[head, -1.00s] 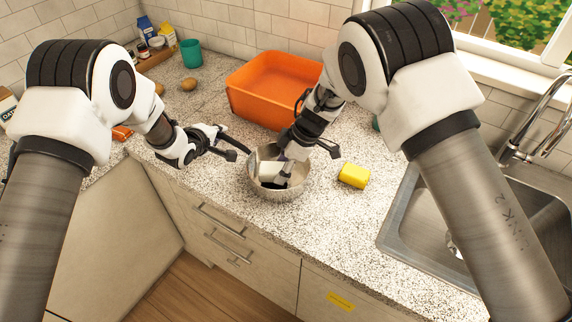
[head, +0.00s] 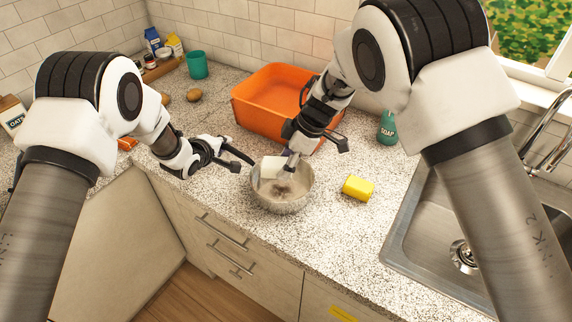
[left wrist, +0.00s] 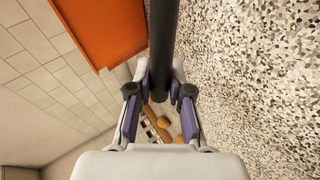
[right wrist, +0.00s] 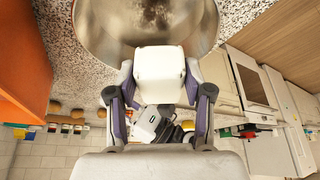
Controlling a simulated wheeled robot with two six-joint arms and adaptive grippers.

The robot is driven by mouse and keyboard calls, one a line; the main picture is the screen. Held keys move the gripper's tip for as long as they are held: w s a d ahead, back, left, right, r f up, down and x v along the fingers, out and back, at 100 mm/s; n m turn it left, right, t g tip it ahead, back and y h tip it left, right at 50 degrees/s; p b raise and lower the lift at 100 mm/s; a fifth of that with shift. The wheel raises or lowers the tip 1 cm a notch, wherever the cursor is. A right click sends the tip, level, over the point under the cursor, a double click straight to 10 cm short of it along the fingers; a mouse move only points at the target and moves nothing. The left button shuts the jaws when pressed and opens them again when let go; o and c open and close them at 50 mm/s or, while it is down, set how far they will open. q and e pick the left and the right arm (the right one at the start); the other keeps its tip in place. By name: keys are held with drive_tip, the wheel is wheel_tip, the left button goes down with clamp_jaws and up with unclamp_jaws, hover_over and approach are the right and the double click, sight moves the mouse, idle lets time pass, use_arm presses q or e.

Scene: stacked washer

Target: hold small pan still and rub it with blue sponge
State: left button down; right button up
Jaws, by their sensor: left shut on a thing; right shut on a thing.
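The small pan (head: 284,204) is a round metal pan on the counter, with dark stains on its inside bottom. My left gripper (head: 222,156) is shut on its black handle, which also shows in the left wrist view (left wrist: 163,45). My right gripper (head: 298,155) is shut on a white block (head: 270,167), apparently a sponge, at the far part of the pan's opening. The block fills the jaws in the right wrist view (right wrist: 160,72), close to the pan (right wrist: 95,25). I cannot tell whether it touches the metal. I see no blue sponge.
The sink (head: 430,225) is at the right. The counter in front of the pan is narrow.

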drive_tip(key=shift+r, duration=0.1)
drive_tip(key=shift+r, duration=3.4)
